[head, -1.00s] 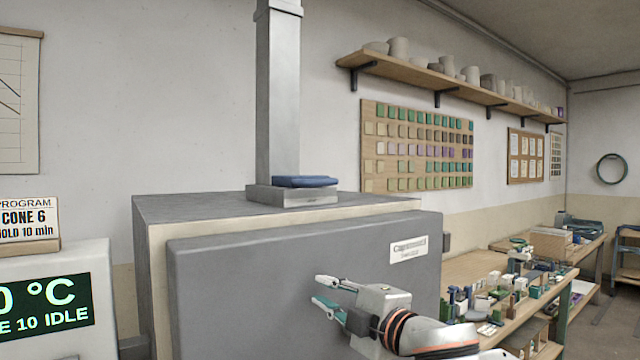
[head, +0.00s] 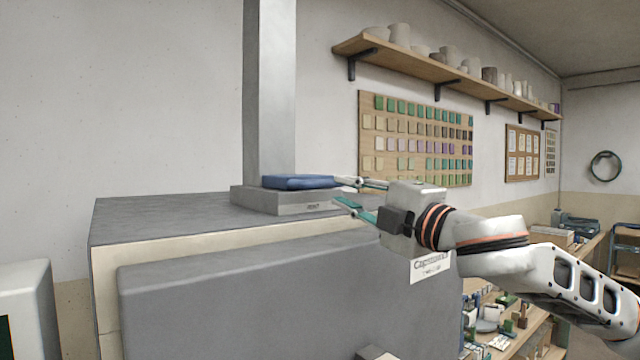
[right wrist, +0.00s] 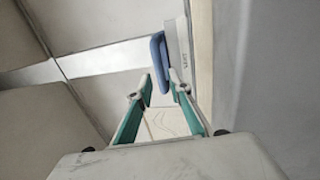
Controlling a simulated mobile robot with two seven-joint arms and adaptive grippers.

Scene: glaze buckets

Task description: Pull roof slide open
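The roof slide appears to be the grey box (head: 308,203) at the foot of the flue on the kiln roof (head: 165,208). A flat blue piece (head: 298,182) lies on top of it. In the right wrist view the box (right wrist: 181,55) carries small lettering, and the blue piece (right wrist: 158,62) shows just beyond the fingertips. Whether a fingertip touches the blue piece cannot be told. My left gripper is not in view.
The square grey flue (head: 270,90) rises behind the box. The kiln's grey front (head: 250,300) with a white label (head: 431,267) lies below my right arm. A cluttered workbench (head: 535,348) stands at the right, under a wall shelf (head: 440,68) of pots.

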